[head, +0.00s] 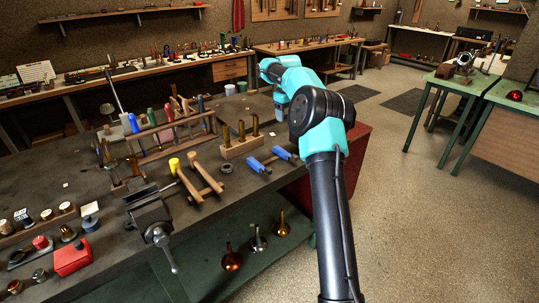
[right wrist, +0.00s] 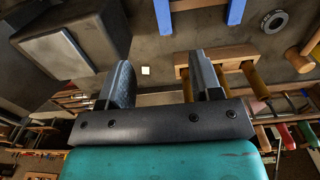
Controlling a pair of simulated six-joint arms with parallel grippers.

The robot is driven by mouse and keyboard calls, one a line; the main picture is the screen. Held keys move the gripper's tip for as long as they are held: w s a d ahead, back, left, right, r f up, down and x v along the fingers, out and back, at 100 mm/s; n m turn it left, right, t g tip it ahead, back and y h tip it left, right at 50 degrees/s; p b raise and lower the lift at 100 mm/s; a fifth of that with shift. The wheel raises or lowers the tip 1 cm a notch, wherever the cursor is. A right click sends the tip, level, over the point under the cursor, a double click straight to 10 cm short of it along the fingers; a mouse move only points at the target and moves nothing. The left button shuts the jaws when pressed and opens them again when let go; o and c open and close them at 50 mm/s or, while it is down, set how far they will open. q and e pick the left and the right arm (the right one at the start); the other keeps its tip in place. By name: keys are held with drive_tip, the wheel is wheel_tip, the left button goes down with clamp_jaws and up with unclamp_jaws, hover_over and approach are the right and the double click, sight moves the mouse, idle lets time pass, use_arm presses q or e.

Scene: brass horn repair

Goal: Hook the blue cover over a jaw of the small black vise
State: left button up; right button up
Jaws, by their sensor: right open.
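Two blue pieces lie on the dark workbench, right of centre in the head view. The nearer blue piece (head: 258,166) and the farther blue piece (head: 285,154) look like jaw covers; their bars also show at the top of the right wrist view (right wrist: 236,12). The small black vise (head: 150,212) stands at the bench's front edge, its screw handle hanging down. Its jaws look bare. My right gripper (right wrist: 160,65) is open and empty, above the bench beyond the blue pieces. In the head view its fingers are mostly hidden by my wrist. My left gripper is out of view.
A wooden block with brass pegs (head: 240,147) stands beside the blue pieces. Two wooden mallets (head: 205,178) and a dark ring (head: 227,168) lie between them and the vise. A tool rack (head: 175,135) stands behind. A red box (head: 72,257) sits left of the vise.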

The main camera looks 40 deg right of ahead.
drive_tip(key=shift+s+d+f, duration=0.1)
drive_tip(key=shift+s+f, duration=0.05)
hover_over(286, 153)
drive_tip(key=f, duration=1.2)
drive_tip(key=shift+w+d, duration=0.1)
drive_tip(key=shift+w, duration=0.15)
drive_tip(key=shift+f, duration=0.1)
drive_tip(key=shift+s+f, duration=0.15)
drive_tip(key=shift+f, duration=1.1)
drive_tip(key=shift+s+f, duration=0.1)
drive_tip(key=shift+f, duration=1.15)
drive_tip(key=shift+c, duration=0.3)
drive_tip(key=c, duration=1)
drive_tip(key=shift+o, duration=0.2)
